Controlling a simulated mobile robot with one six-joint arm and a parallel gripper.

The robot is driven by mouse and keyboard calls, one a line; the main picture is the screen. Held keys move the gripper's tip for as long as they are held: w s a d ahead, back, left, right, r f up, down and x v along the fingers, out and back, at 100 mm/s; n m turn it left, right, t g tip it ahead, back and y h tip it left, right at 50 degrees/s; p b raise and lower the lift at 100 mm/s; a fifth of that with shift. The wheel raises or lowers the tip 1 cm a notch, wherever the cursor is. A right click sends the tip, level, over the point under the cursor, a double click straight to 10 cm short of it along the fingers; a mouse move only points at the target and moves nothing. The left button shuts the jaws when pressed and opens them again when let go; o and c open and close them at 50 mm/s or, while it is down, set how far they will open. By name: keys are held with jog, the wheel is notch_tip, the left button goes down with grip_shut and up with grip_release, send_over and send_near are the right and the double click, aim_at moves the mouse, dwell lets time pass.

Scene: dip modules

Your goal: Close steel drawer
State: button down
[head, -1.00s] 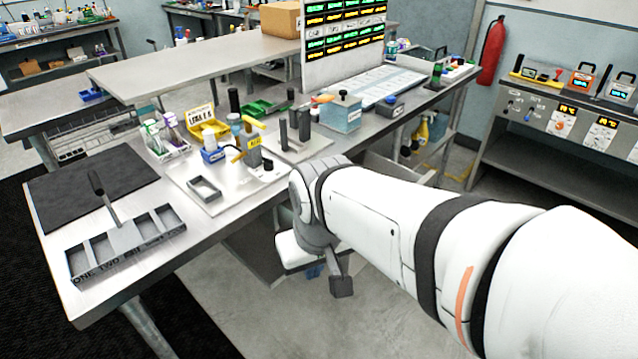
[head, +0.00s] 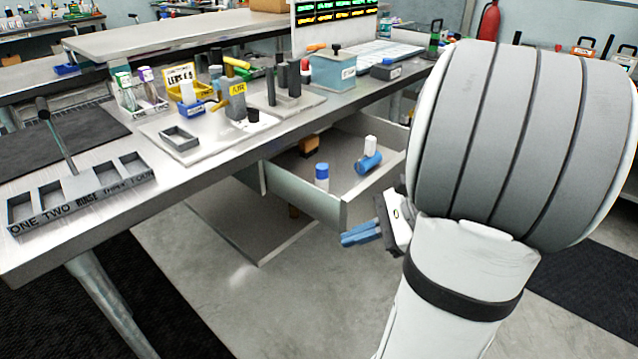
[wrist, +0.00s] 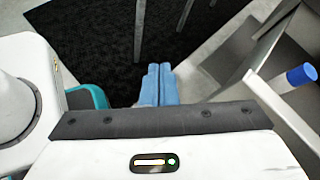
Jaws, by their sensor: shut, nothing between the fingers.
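The steel drawer (head: 305,193) stands pulled out under the bench, its front panel facing me. Inside it are a blue-capped white bottle (head: 321,176), a blue cylinder with a white piece (head: 368,163) and a brown block (head: 309,145). My gripper (head: 360,235), with blue fingers, is just in front of and below the drawer's right front corner, and does not appear to touch it. The fingers are pressed together and empty; they also show in the wrist view (wrist: 158,85). In the wrist view, the drawer's front edge (wrist: 285,108) and the blue-capped bottle (wrist: 300,76) are at the right.
The bench (head: 90,225) holds a labelled four-slot tray (head: 85,195), a black mat (head: 50,140), a yellow bin (head: 181,80) and a teal box (head: 333,72). A lower shelf panel (head: 255,235) sits under the drawer. The floor in front is clear.

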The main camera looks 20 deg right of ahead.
jog(key=d+f+m+t+b, duration=0.4)
jog(key=d+m+t, duration=0.1)
jog(key=d, duration=0.4)
jog(key=m+t+h+b, duration=0.3)
jog(key=m+t+b, duration=0.1)
jog(key=m+t, duration=0.2)
send_near(373, 205)
jog(key=b+x, duration=0.4)
jog(key=x, duration=0.1)
jog(key=shift+w+a, duration=0.2)
jog(key=shift+w, duration=0.1)
jog(key=shift+w+a, duration=0.2)
jog(key=shift+w, duration=0.3)
jog(key=shift+r, duration=0.1)
jog(key=shift+a, duration=0.15)
